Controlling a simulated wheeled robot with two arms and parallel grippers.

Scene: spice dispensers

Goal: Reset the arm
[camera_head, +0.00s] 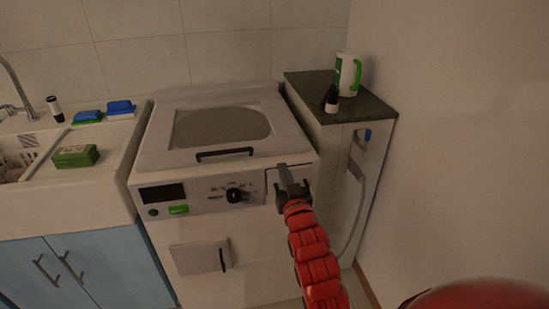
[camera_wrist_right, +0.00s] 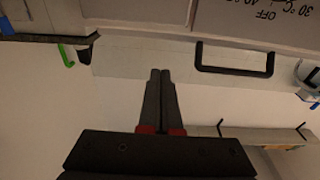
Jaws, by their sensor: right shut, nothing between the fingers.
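My right arm comes up from the bottom in the head view, in red segments. My right gripper (camera_head: 284,170) is shut and empty, in front of the right part of the washing machine's (camera_head: 262,262) front panel. In the right wrist view the two dark fingers (camera_wrist_right: 160,74) lie together with nothing between them. Whether they touch the machine I cannot tell. My left gripper is not in view.
A control dial (camera_head: 235,195) sits left of the gripper. A side cabinet (camera_head: 335,190) with a white-green mug (camera_head: 346,78) and a small dark-topped bottle (camera_head: 331,102) stands at right. The sink counter (camera_head: 50,212) holds a green box (camera_head: 75,156) and sponges (camera_head: 119,107).

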